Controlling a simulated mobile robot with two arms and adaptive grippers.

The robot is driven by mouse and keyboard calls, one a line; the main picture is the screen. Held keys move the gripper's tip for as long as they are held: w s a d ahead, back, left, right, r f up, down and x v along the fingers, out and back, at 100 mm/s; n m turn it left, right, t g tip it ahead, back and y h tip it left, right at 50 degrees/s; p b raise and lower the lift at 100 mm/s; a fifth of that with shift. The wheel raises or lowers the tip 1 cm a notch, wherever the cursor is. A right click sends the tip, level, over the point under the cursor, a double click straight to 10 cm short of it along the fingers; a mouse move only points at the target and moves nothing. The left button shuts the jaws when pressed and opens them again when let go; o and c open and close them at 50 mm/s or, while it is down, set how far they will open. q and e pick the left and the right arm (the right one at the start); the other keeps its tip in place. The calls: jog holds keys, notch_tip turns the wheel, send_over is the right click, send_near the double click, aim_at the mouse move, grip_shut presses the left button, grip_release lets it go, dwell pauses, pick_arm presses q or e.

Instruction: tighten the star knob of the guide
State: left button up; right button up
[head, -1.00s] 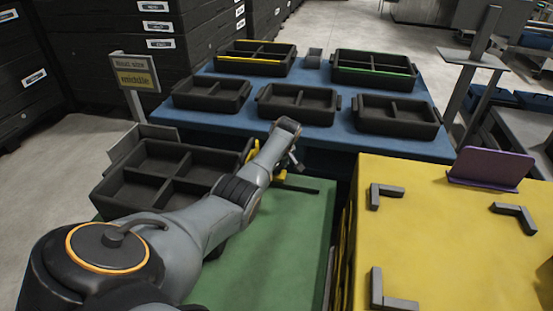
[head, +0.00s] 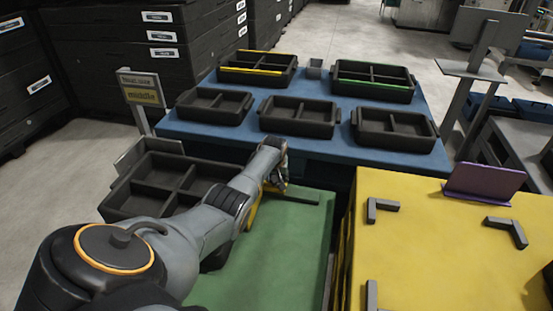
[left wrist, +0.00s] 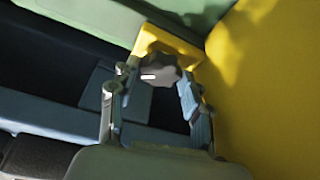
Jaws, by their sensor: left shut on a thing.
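The grey star knob (left wrist: 157,70) shows in the left wrist view, with a white mark on its face. It sits against a yellow part of the guide (left wrist: 165,38). My left gripper (left wrist: 156,88) has a finger on either side of the knob and is shut on it. In the head view my left gripper (head: 277,179) is at the far edge of the green table, beside the guide's dark bar (head: 310,196). My forearm and gripper hide the knob there. My right gripper is not in view.
A blue table (head: 245,140) with several dark trays lies beyond. A yellow-topped block (head: 440,240) with dark corner brackets stands close on the right.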

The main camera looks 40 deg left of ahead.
pick_arm(q)
jog(key=shift+s+f, duration=0.1)
dwell(0.4)
jog(key=o, duration=1.2)
jog(key=shift+c, duration=0.2)
jog(key=shift+a+r, duration=0.1)
jog(key=shift+r, duration=0.15)
jog(key=shift+r, duration=0.45)
jog(key=v, duration=0.6)
jog(key=shift+s+d+r, duration=0.15)
jog(key=shift+s+d, duration=0.15)
jog(key=shift+d, duration=0.1)
